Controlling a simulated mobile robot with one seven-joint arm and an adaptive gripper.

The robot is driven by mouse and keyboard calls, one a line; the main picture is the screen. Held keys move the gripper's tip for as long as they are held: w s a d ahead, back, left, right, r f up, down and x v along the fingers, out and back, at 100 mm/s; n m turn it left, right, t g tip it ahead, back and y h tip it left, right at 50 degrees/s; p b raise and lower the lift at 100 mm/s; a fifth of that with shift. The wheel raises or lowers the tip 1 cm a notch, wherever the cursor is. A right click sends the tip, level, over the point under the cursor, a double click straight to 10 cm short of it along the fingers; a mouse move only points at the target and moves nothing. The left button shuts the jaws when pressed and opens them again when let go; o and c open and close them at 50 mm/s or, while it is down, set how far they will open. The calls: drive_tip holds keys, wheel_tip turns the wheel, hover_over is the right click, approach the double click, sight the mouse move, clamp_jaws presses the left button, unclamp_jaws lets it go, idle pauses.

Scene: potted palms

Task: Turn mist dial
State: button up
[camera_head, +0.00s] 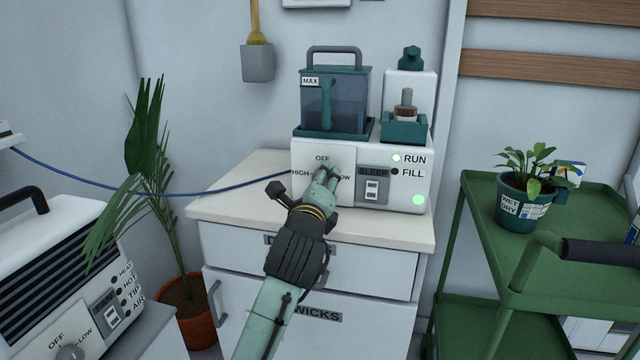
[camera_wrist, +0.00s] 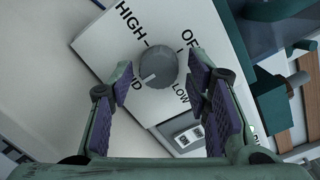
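The mist dial (camera_wrist: 157,67) is a round grey knob on the white front panel of the humidifier (camera_head: 420,145). Its white pointer mark faces the partly hidden label ending in "ID"; OFF, HIGH and LOW also show around it. In the head view my gripper (camera_head: 326,180) is at the panel and hides the dial. In the wrist view my gripper (camera_wrist: 162,76) is open, with one finger on each side of the dial and a visible gap to each. I cannot tell whether the fingertips reach as deep as the knob.
The humidifier stands on a white drawer cabinet (camera_head: 240,198). A SLEEP switch (camera_head: 372,189) is just right of the gripper. A blue cable (camera_head: 110,187) runs left past a potted palm (camera_head: 165,160). A green cart (camera_head: 480,225) with a potted plant (camera_head: 522,208) is at right.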

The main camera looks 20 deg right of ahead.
drive_tip(key=shift+o, duration=0.2)
drive_tip(key=shift+a, duration=0.1)
drive_tip(key=v, duration=0.7)
drive_tip(key=shift+s, duration=0.25)
